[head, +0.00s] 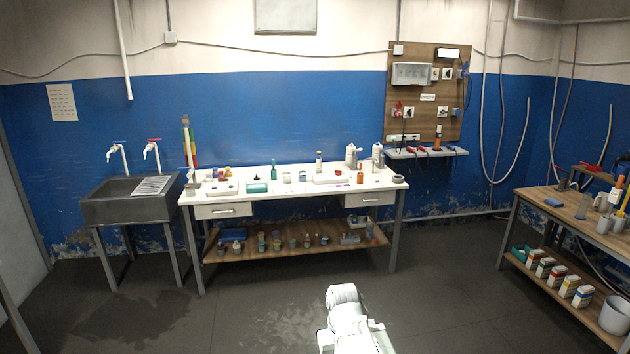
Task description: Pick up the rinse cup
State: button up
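I cannot single out the rinse cup for certain at this distance. White links of my own arm show at the bottom centre, well short of the bench and touching nothing there. I can make out no gripper fingers.
The white-topped bench (250,198) carries several bottles and trays, with a lower wooden shelf (285,248) of small jars. A grey sink (130,205) stands left, a wooden table (545,204) right. Dark floor (250,300) before the bench is clear.

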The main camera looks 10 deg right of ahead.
aim_at(286, 176)
jog(key=z, duration=0.25)
jog(key=i, duration=5.35)
jog(key=u, duration=4.75)
